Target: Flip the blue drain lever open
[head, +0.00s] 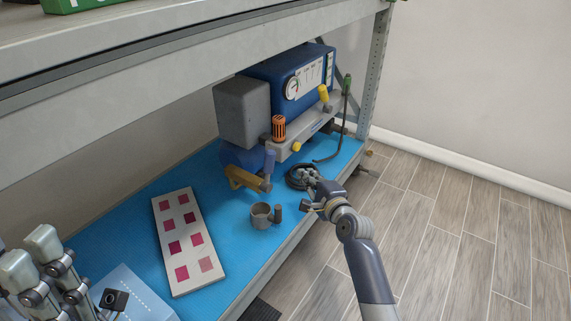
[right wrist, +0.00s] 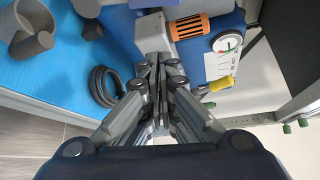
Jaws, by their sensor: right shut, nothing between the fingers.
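The compressor (head: 285,85) is a blue unit with a gauge, on the blue mat of the shelf. A short upright blue lever (head: 269,162) stands at its front left, beside a yellow-brown bracket; I take it for the drain lever. My right gripper (head: 308,188) is shut and empty, right of the lever and apart from it, near the coiled black hose. The lever cannot be made out clearly there. My left gripper (head: 30,255) is open at the lower left.
A coiled black hose (head: 298,177), a grey cup (head: 262,216) and a small dark cylinder (head: 278,212) lie near the shelf's front edge. A card with red squares (head: 184,243) lies to the left. The upper shelf (head: 150,60) hangs above. An upright post (head: 372,70) stands at right.

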